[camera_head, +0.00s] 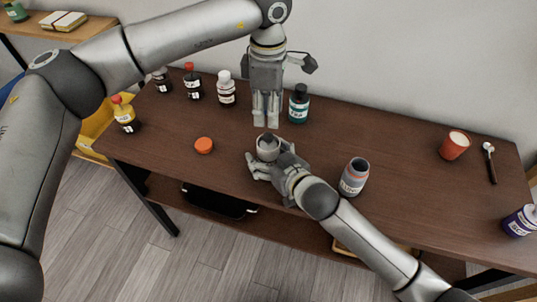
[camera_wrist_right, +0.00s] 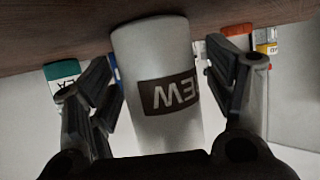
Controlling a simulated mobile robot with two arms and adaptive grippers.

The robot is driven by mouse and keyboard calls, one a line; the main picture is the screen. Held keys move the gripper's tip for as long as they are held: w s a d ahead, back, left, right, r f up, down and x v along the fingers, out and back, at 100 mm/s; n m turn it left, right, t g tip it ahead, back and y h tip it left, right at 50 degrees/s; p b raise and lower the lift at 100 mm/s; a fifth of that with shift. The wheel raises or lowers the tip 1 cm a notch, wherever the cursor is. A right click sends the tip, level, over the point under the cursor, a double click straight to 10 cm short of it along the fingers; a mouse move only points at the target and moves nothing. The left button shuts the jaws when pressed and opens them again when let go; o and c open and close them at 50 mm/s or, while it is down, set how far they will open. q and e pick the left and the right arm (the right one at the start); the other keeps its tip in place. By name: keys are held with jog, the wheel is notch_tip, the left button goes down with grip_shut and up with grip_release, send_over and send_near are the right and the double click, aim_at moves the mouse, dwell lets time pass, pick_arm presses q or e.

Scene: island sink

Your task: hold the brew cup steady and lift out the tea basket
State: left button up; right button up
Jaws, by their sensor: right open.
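The brew cup (camera_head: 268,156) stands on the brown table, small and pale grey. In the right wrist view the brew cup (camera_wrist_right: 165,60) fills the middle, its dark label upside down. My right gripper (camera_head: 265,165) is open with its fingers on either side of the cup; small gaps show beside it in the wrist view. My left gripper (camera_head: 266,124) points down just behind and above the cup. Its fingers look close together, with nothing seen between them. I cannot make out the tea basket apart from the grey opening of the cup.
A teal bottle (camera_head: 299,104) stands right beside my left gripper. Several small bottles stand at the back left. An orange lid (camera_head: 203,145) lies left of the cup. An open jar (camera_head: 354,177) stands to the right, near my right arm. An orange cup (camera_head: 455,145) stands farther right.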

jog(key=c, duration=1.2)
dwell(0.9)
